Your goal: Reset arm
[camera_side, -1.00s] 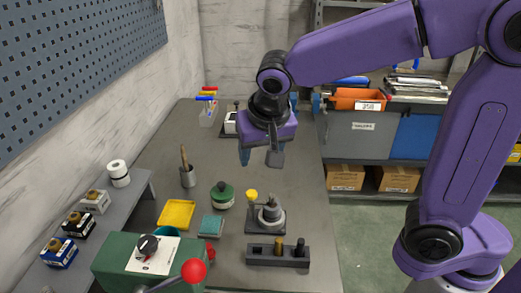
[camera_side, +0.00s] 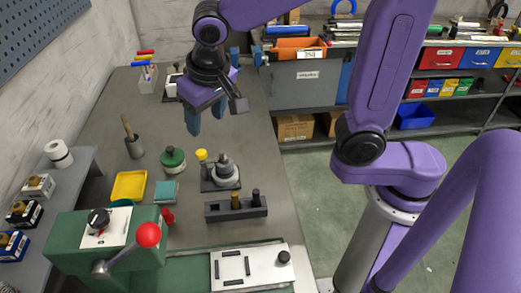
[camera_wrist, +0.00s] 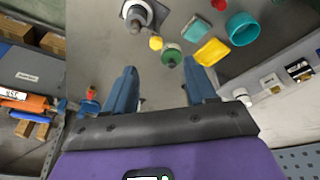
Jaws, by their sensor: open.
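My gripper (camera_side: 205,116) hangs over the grey table, behind the green-lidded jar in the side view. Its two blue fingers point down and stand apart, with nothing between them. In the wrist view my gripper (camera_wrist: 160,70) shows both fingers spread, with bare table between them. The purple arm reaches in from the right in the side view.
Below stand a green jar (camera_side: 173,159), a yellow tray (camera_side: 129,186), a teal pad (camera_side: 166,191), a brush cup (camera_side: 134,146), a round fixture (camera_side: 223,173) and a black peg block (camera_side: 236,208). A green machine (camera_side: 110,245) with a red-knobbed lever stands at front.

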